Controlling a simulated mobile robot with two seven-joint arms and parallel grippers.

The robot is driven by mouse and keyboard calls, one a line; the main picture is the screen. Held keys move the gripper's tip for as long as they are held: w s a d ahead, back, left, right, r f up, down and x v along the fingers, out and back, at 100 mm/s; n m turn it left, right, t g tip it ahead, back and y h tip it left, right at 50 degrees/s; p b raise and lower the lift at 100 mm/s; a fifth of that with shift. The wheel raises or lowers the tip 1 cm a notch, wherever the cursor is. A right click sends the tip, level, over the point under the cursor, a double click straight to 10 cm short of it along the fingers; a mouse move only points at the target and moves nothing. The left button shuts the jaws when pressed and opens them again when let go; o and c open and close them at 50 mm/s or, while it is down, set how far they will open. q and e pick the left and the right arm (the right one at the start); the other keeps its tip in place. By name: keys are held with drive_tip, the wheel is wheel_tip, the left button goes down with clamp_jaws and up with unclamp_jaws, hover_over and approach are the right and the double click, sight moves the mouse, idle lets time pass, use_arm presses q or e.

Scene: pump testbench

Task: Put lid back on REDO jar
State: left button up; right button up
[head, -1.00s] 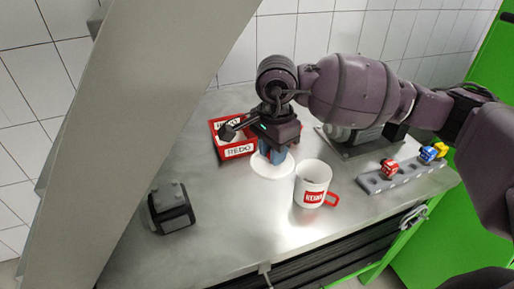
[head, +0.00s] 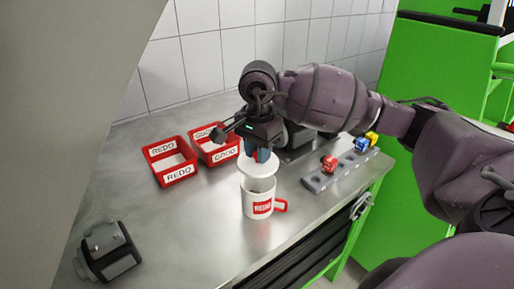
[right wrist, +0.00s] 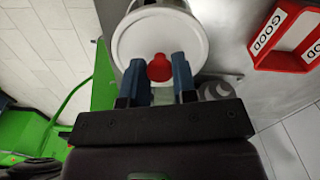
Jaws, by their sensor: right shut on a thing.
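The REDO jar (head: 257,203) is a white mug with a red label and a red handle, upright on the metal table. Its mouth is partly visible in the head view. My right gripper (head: 261,155) is shut on the red knob of the white round lid (head: 258,172). The lid is off the table, roughly level, just above the jar's rim toward its back. In the right wrist view, the fingers (right wrist: 160,72) pinch the knob and the lid (right wrist: 185,40) covers most of the jar. Whether lid and rim touch cannot be told. My left gripper is not in view.
A red REDO bin (head: 178,177) and a red GOOD bin (head: 221,157) stand left of the jar. A grey rack (head: 322,180) with small coloured pieces is at the right. A grey-black block (head: 108,252) lies at the front left. The left-middle table is clear.

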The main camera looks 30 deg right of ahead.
sight(258, 167)
drive_tip(key=shift+f+b, duration=0.5)
drive_tip(key=shift+f, duration=1)
drive_tip(key=shift+f+b, duration=0.7)
drive_tip(key=shift+f, duration=0.25)
drive_tip(key=shift+b, duration=0.35)
